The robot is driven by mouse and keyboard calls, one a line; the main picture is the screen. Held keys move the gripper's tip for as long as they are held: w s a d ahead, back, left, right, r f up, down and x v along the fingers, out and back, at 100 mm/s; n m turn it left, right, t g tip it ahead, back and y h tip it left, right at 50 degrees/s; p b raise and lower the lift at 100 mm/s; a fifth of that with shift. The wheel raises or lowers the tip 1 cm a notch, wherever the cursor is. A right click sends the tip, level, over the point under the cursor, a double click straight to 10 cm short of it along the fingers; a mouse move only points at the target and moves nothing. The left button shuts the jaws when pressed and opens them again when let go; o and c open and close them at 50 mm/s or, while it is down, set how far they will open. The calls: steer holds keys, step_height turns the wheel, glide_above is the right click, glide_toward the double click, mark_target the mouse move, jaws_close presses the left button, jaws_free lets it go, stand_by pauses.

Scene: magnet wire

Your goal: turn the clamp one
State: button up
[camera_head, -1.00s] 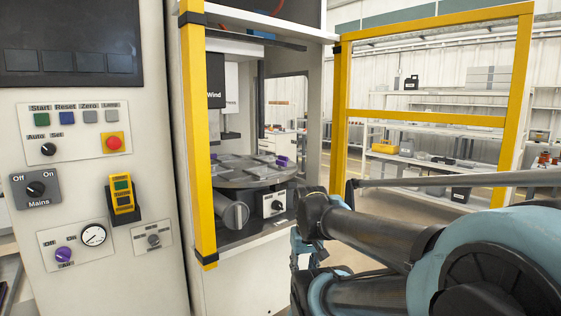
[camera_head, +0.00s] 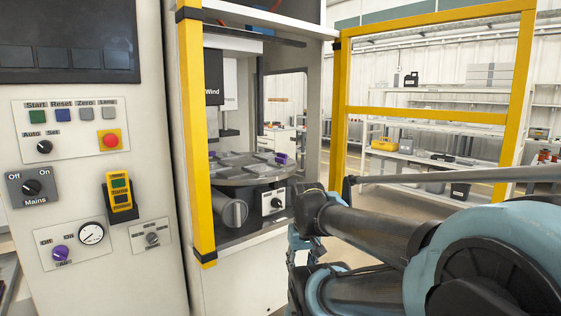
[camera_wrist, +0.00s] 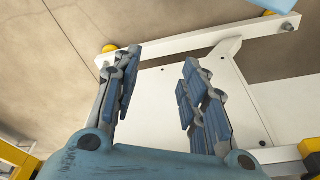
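A small switch box with a dark rotary knob (camera_head: 276,203) sits under the round grey turntable (camera_head: 243,179) inside the machine bay. Its label is too small to read, so I cannot tell if it is the clamp switch. Another dark knob on a small plate (camera_head: 152,238) is low on the front panel, with an unreadable label. My gripper (camera_wrist: 160,62) is open and empty in the wrist view, its two blue padded fingers well apart above a white frame. In the head view my arm is at the lower right, and the gripper fingers cannot be made out.
A yellow post (camera_head: 196,140) stands between the control panel (camera_head: 75,140) and the bay. The yellow-framed door (camera_head: 430,115) is swung open to the right, behind my arm. A grey cylinder (camera_head: 233,212) juts out below the turntable. Shelves stand in the background.

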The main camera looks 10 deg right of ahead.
steer(key=shift+s+r, duration=0.25)
steer(key=c, duration=0.4)
steer(key=r, duration=0.1)
steer(key=w+r, duration=0.1)
steer(key=r, duration=0.1)
steer(key=shift+w+d+r+m, duration=0.1)
steer(key=shift+w+d+m, duration=0.05)
steer(key=shift+w+m, duration=0.15)
jaws_close()
step_height(320, 180, up, 32)
steer(key=r+m+h, duration=0.1)
steer(key=m+h, duration=0.2)
steer(key=m, duration=0.9)
glide_above(280, 160)
steer(key=w+d, duration=0.3)
steer(key=w, duration=0.1)
steer(key=x, duration=1)
steer(key=shift+f, duration=0.2)
steer(key=shift+s+a, duration=0.3)
steer(key=shift+a, duration=0.25)
steer(key=shift+s+a, duration=0.35)
steer(key=shift+a, duration=0.2)
steer(key=shift+s+a, duration=0.4)
steer(key=shift+a, duration=0.3)
